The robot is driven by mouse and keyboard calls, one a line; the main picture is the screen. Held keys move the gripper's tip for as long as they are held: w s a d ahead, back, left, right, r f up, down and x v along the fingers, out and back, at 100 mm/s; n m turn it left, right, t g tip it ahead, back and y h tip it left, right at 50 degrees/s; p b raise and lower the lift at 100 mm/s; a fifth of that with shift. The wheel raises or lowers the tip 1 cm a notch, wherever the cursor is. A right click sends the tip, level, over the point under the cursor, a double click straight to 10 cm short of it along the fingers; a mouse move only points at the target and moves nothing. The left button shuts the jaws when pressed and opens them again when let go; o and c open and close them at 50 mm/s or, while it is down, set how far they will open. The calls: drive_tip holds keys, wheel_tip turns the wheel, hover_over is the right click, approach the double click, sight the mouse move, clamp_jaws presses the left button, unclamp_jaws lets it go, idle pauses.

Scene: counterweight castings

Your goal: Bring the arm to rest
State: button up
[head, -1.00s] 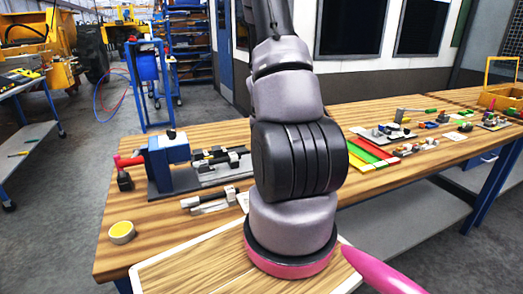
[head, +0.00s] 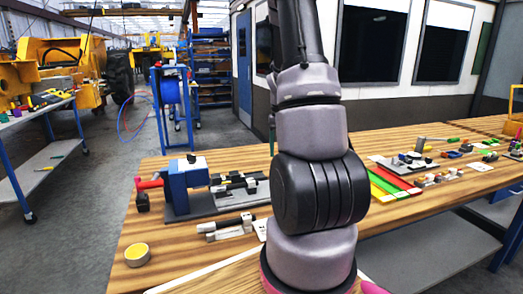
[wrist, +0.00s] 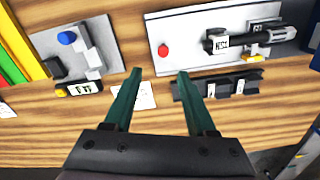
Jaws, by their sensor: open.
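My gripper (wrist: 160,75) shows in the wrist view with its two green fingers apart and nothing between them. It is above the wooden workbench (wrist: 40,135), and a white card (wrist: 133,96) on the wood shows between and under the fingers. In the head view my arm stands in front of the workbench (head: 120,265); the gripper itself is out of sight there.
A blue vise-like fixture (head: 187,183) on a grey plate stands at the bench's left. A yellow-topped round tin (head: 137,254) lies in front of it. Red and green strips (head: 392,182) and several small parts lie to the right. Bare wood lies between the items.

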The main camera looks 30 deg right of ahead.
drive_tip(key=s+a+r+t, duration=0.2)
drive_tip(key=a+r+t, duration=0.1)
drive_tip(key=a+r, duration=1.05)
drive_tip(key=s+a+r+n+t+y, duration=0.1)
drive_tip(key=s+a+r+t, duration=0.3)
drive_tip(key=s+a+r, duration=0.7)
drive_tip(key=s+y, duration=0.1)
drive_tip(key=s, duration=0.1)
drive_tip(key=shift+s+a+r, duration=0.3)
drive_tip(key=shift+s+r, duration=0.05)
